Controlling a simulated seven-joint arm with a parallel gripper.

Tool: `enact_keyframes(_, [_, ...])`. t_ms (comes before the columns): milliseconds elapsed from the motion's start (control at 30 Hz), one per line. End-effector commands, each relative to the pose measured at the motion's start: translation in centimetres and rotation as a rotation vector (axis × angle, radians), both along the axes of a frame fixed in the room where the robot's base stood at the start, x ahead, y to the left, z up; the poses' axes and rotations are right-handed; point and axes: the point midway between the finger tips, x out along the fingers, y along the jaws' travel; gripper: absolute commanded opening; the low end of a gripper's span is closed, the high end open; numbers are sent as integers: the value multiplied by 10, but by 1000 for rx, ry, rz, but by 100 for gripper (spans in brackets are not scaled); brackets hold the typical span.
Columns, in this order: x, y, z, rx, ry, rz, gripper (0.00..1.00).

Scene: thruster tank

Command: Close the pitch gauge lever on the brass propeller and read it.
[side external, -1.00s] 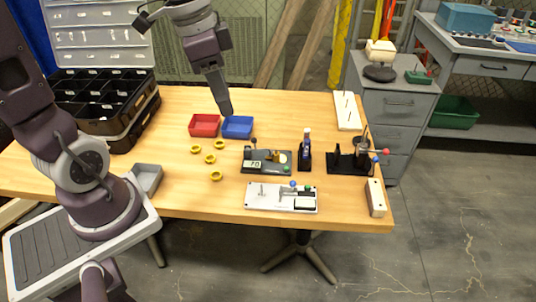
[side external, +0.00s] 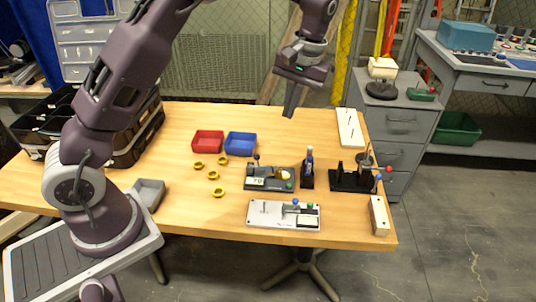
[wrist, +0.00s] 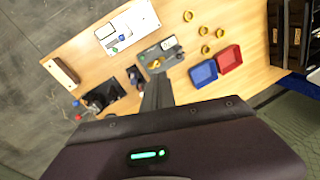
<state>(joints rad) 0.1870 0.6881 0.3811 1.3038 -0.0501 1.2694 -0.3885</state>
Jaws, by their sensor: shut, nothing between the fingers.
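A dark grey gauge plate (side external: 258,187) lies mid-table with a brass-coloured part (side external: 284,174), which seems to be the propeller. A small white readout (side external: 257,182) on it has marks too small to read surely. The plate also shows in the wrist view (wrist: 150,58). My gripper (side external: 290,112) is shut and empty, pointing down, high over the back of the table and apart from the plate.
A black fixture (side external: 345,182) with red and blue knobs is farther right. A white board (side external: 262,214) lies in front. Yellow rings (side external: 213,175) and red (side external: 207,143) and blue (side external: 240,145) bins are left.

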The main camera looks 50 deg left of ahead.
Motion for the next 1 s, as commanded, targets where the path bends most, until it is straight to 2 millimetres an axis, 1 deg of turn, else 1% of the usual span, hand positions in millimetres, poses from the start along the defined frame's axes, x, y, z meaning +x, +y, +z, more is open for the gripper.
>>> enact_keyframes(33, [13, 1, -29, 45, 40, 12, 0])
enact_keyframes(100, [25, 3, -60, 98, 77, 29, 0])
enact_keyframes(200, [33, 4, -89, 148, 108, 38, 0])
enact_keyframes(333, [34, 6, -103, 166, 119, 41, 0])
enact_keyframes(467, [28, 13, -122, 165, 122, 41, 0])
enact_keyframes(800, [11, 37, -190, 163, 121, 40, 0])
enact_keyframes(833, [10, 40, -192, 163, 119, 41, 0])
enact_keyframes(900, [3, 51, -189, 163, 118, 43, 0])
enact_keyframes(1000, [-5, 62, -188, 163, 117, 41, 0])
